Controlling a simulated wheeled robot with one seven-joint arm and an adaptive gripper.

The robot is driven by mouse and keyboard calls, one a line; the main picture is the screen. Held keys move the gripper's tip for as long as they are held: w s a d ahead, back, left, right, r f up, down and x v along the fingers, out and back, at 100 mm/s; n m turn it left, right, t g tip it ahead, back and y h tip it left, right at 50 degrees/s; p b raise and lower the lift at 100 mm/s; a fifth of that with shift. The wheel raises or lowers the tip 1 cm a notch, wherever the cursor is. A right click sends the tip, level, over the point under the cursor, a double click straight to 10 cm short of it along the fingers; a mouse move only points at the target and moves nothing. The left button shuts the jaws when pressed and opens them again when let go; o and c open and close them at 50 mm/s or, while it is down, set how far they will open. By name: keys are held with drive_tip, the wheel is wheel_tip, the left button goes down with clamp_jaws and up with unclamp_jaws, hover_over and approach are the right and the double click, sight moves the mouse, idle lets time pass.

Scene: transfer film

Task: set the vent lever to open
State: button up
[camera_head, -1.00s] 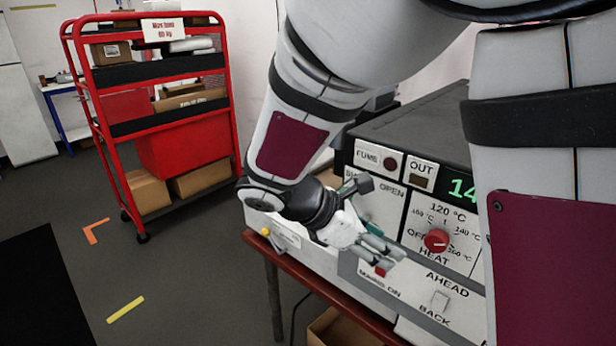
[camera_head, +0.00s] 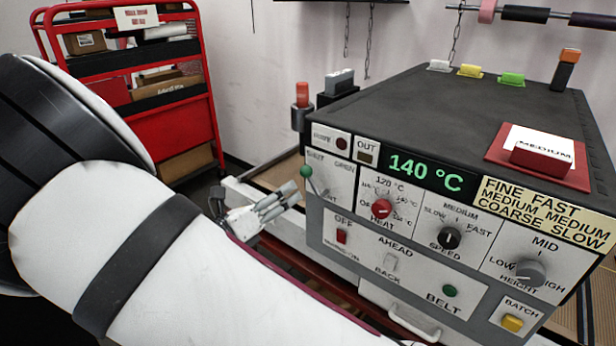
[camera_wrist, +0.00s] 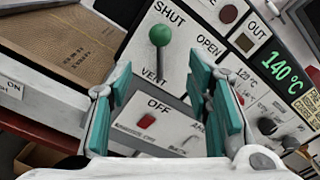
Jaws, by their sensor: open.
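The vent lever has a green ball knob (camera_head: 306,172) on a thin stem, at the left end of the machine's front panel. In the wrist view the green knob (camera_wrist: 160,35) leans to the SHUT side, away from the OPEN label. The stem runs down toward the word VENT. My gripper (camera_head: 286,196) is left of the lever in the head view, pointing toward the panel. In the wrist view my gripper (camera_wrist: 162,70) is open, with teal pads apart and nothing between them. The knob appears beyond the fingertips, between the pads' lines; contact is not visible.
A red OFF switch (camera_head: 342,237), a red heat knob (camera_head: 381,209) and an AHEAD/BACK switch (camera_head: 391,262) sit near the lever. The display (camera_head: 425,171) reads 140 °C. A cardboard box (camera_wrist: 68,42) lies left of the panel. A red cart (camera_head: 190,95) stands behind.

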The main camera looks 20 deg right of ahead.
sight(309, 178)
drive_tip(key=p+x, duration=0.1)
drive_tip(key=x, duration=0.9)
clamp_jaws()
